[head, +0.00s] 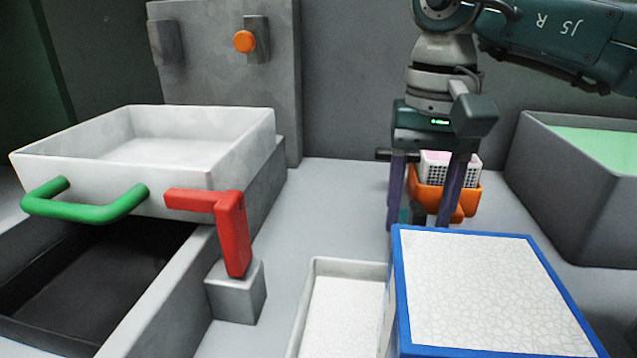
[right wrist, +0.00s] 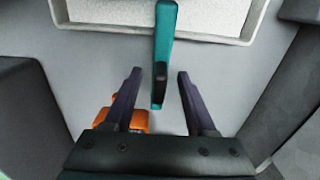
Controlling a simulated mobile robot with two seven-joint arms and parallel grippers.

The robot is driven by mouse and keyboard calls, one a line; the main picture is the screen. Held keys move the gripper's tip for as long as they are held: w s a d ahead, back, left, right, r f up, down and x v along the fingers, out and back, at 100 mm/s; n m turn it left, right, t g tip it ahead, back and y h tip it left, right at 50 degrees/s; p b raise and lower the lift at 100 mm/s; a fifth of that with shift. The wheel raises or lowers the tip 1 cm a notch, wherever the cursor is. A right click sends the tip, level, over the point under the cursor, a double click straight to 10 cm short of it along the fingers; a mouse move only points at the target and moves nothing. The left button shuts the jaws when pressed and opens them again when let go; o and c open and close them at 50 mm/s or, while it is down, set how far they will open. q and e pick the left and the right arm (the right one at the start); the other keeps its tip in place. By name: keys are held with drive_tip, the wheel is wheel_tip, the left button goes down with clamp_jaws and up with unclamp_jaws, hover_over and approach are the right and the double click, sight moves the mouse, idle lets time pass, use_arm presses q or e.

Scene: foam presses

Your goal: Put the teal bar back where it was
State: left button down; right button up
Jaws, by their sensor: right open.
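The teal bar (right wrist: 165,38) shows in the right wrist view. Its far part overlaps the rim of a pale tray (right wrist: 210,36), and its near end, with a black piece on it, points back toward my right gripper (right wrist: 158,75). That gripper is open and empty, pointing down, with the bar's near end in the gap between its dark purple fingers; I cannot tell how far above the bar they are. In the head view the right gripper (head: 417,224) is behind a blue-edged box, which hides most of the area at its fingertips. My left gripper is not in view.
The blue-edged box (head: 397,290) stands in front of the right gripper, beside a low white tray (head: 315,270). An orange holder (head: 465,202) with a white crate (head: 462,160) is behind the fingers. At left are a white bin (head: 240,150) with a green handle and a red lever (head: 233,235).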

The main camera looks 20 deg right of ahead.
sight(419, 209)
wheel_tip(419, 209, up, 13)
drive_tip(key=p, duration=0.1)
idle(0.4)
idle(0.3)
